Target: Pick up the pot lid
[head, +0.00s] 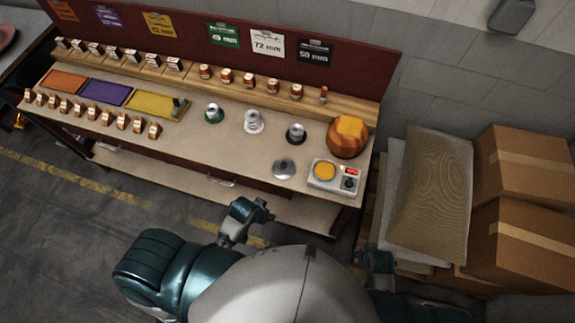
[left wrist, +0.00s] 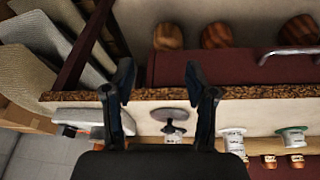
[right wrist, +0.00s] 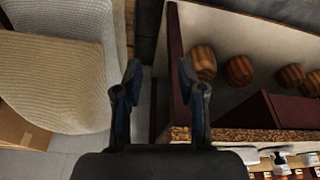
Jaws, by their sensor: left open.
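The pot lid is probably the small grey domed disc (head: 284,168) lying on the bench top near its front edge. It also shows as a dark disc in the left wrist view (left wrist: 172,113), framed between the fingers but farther off. My left gripper (head: 264,210) is in front of the bench, apart from the disc; its jaws (left wrist: 158,82) are open and empty. My right gripper (head: 378,258) is low beside my body, partly hidden in the head view. In the right wrist view its fingers (right wrist: 159,72) are spread with nothing between them.
A press device with a yellow round plate (head: 325,172) stands right of the disc, with an orange-brown round object (head: 347,136) behind it. Metal-topped pieces (head: 254,121) stand behind the disc. Cardboard boxes (head: 525,165) and sacks (head: 430,195) fill the right side.

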